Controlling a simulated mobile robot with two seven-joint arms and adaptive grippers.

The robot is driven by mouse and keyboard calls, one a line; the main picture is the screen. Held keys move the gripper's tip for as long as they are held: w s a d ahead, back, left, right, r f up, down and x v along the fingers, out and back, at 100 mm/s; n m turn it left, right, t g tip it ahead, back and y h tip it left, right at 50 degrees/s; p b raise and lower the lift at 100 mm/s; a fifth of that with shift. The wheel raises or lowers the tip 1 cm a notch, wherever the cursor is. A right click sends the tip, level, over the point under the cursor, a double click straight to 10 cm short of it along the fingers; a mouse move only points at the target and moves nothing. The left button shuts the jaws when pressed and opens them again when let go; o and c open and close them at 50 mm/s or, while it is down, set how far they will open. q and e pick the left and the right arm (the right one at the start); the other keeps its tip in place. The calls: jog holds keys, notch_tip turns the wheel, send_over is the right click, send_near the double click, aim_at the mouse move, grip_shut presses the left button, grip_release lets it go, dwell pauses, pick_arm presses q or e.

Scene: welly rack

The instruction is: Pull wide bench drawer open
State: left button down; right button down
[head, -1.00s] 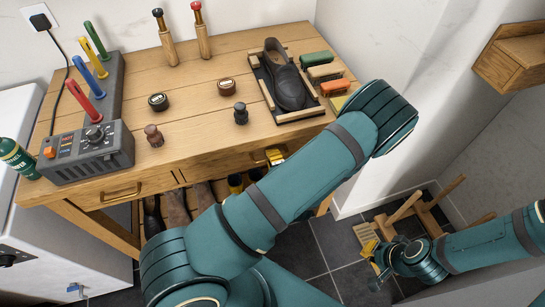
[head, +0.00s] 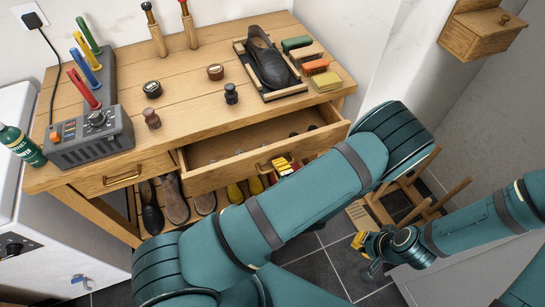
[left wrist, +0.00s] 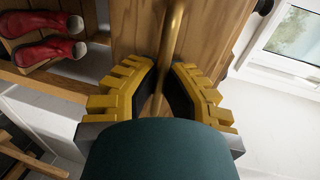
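The wide bench drawer (head: 225,176) is pulled part way out of the wooden bench (head: 190,108), and small dark items show inside. Its brass handle is mostly hidden in the head view but shows as a bar in the left wrist view (left wrist: 175,32). My left gripper (head: 286,165) is at the drawer front, its yellow fingers on either side of the handle (left wrist: 160,88); it appears shut on it. My right gripper (head: 366,253) is low at the right, away from the bench; its finger opening is unclear.
A narrower closed drawer (head: 123,175) is left of the open one. Shoes and boots stand on the shelf below. The bench top holds a shoe in a tray (head: 272,96), brushes, tins and a grey control box (head: 90,138). A wooden stand (head: 405,195) is on the right floor.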

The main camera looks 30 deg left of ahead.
pick_arm(q)
jog(key=f+p+v, duration=0.1)
jog(key=f+v, duration=0.1)
jog(key=v, duration=1)
jog(key=shift+s+d+f, duration=0.25)
jog(key=shift+s+d, duration=0.15)
jog(key=shift+s, duration=0.05)
jog(key=c, duration=1)
grip_release()
jog(key=shift+c, duration=0.2)
notch_tip(320, 180, up, 10)
jog(key=shift+d, duration=0.1)
